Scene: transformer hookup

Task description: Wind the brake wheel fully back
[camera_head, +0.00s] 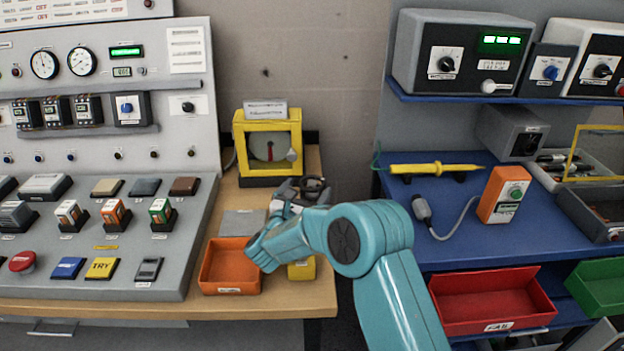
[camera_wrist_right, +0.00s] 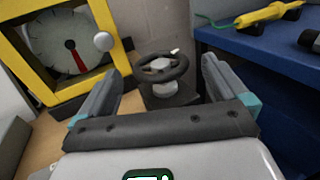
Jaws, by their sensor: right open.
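The brake wheel (camera_wrist_right: 150,74) is a small dark handwheel with a pale hub and a light knob on its rim, on a dark base. It also shows in the head view (camera_head: 318,185), at the back of the wooden bench, partly covered by my gripper. My right gripper (camera_head: 293,190) is open and empty. In the right wrist view the wheel appears between its two spread fingers (camera_wrist_right: 161,70), with clear gaps on both sides. I cannot tell how deep the wheel lies between them. A yellow-framed dial box (camera_head: 240,150) with a red pointer stands behind left. My left gripper is out of view.
An orange tray (camera_head: 229,290) lies on the bench below my right wrist, beside a yellow block (camera_head: 302,270). A grey control console (camera_head: 190,265) stands left. A blue shelf (camera_head: 440,232) at the right carries a yellow probe (camera_head: 435,168) and an orange box (camera_head: 503,194).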

